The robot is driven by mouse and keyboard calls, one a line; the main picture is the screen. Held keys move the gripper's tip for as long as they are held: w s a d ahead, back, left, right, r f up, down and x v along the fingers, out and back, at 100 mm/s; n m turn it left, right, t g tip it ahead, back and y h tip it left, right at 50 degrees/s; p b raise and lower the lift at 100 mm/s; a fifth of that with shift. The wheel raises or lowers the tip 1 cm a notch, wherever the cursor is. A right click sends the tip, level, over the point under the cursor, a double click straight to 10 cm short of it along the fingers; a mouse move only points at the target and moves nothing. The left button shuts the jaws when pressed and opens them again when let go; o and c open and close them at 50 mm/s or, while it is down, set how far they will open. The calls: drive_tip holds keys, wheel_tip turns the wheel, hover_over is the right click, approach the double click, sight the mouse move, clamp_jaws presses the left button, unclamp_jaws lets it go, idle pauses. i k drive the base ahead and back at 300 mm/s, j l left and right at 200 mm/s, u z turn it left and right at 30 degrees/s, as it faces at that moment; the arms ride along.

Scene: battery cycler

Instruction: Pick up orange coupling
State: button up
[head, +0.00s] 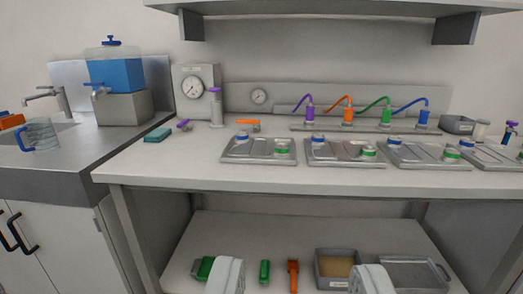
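The orange coupling (348,114) stands upright on a rail (400,129) at the back of the bench, with an orange hose curving up from it to the left. It is between a purple coupling (309,113) and a green coupling (387,116); a blue coupling (423,118) stands at the right end. My gripper (298,281) shows at the bottom edge, with its two pale fingers wide apart and nothing held between them. It is far from the orange coupling, which shows above the fingers and farther off.
Several metal trays (259,157) with blue and green caps lie on the bench in front of the couplings. An orange-handled part (248,122) lies to the left. The lower shelf (300,228) holds an orange tool (293,275) and a bin (337,250). An overhead shelf (320,6) spans the top.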

sight(349, 110)
drive_tip(key=i+l, duration=0.35)
drive_tip(key=i, duration=0.15)
drive_tip(key=i+l, duration=0.3)
drive_tip(key=i, duration=0.2)
drive_tip(key=i+l, duration=0.35)
drive_tip(key=i, duration=0.15)
drive_tip(key=i+l, duration=0.35)
drive_tip(key=i, duration=0.2)
